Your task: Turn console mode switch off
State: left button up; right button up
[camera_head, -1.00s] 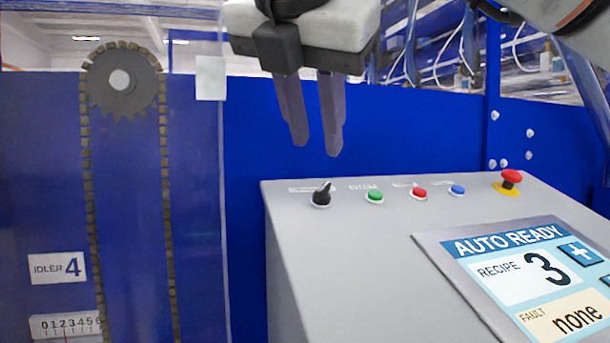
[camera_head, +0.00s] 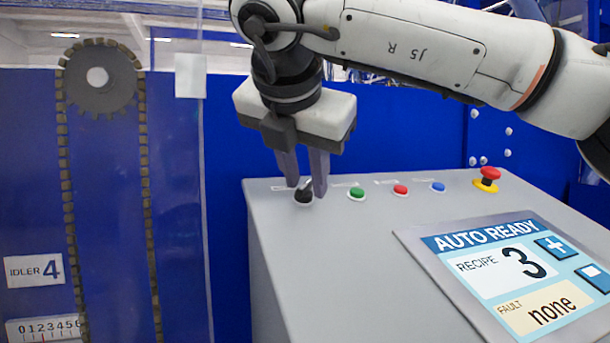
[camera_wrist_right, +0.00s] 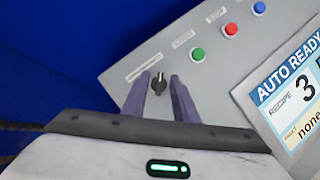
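The console mode switch (camera_head: 303,196) is a black rotary knob with a pale pointer, at the left end of the button row on the grey console (camera_head: 350,250). It also shows in the right wrist view (camera_wrist_right: 158,84), between the fingers. My right gripper (camera_head: 307,190) points down over the switch with its purple fingers apart, one on each side of the knob. In the right wrist view my right gripper (camera_wrist_right: 160,98) shows a gap between each finger and the knob. Part of the knob is hidden by the fingers in the head view. My left gripper is not in view.
A green button (camera_head: 356,193), a red button (camera_head: 400,190) and a blue button (camera_head: 437,187) stand right of the switch. A red emergency stop (camera_head: 488,176) is farther right. The screen (camera_head: 520,270) reads AUTO READY, recipe 3, fault none. A chain on a sprocket (camera_head: 97,78) is at left.

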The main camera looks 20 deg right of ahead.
grip_shut()
